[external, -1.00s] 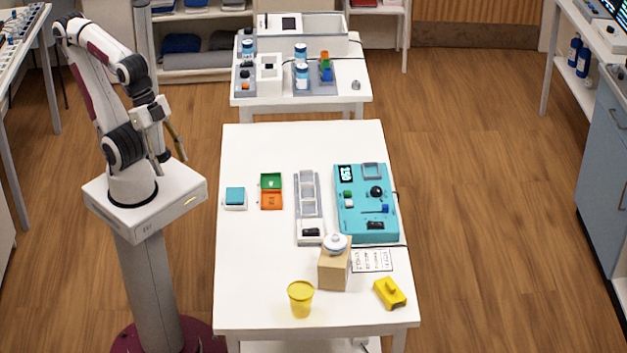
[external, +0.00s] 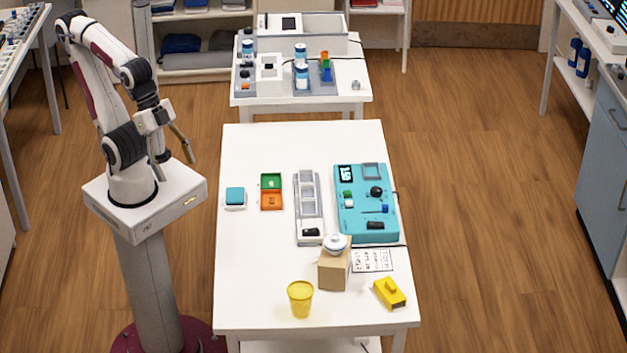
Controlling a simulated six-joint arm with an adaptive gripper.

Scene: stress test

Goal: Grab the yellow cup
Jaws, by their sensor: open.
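The yellow cup (external: 301,300) stands upright near the front edge of the white table, left of its middle. My gripper (external: 173,160) is open and empty. It hangs above my base, left of the table and well away from the cup. Nothing covers the cup in this view.
A wooden block (external: 335,268) with a white lidded pot (external: 335,243) on top stands just behind the cup. A yellow block with a knob (external: 389,293) lies to its right. Farther back are a teal panel (external: 365,205), a grey rack (external: 309,210) and a green-orange tray (external: 271,192).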

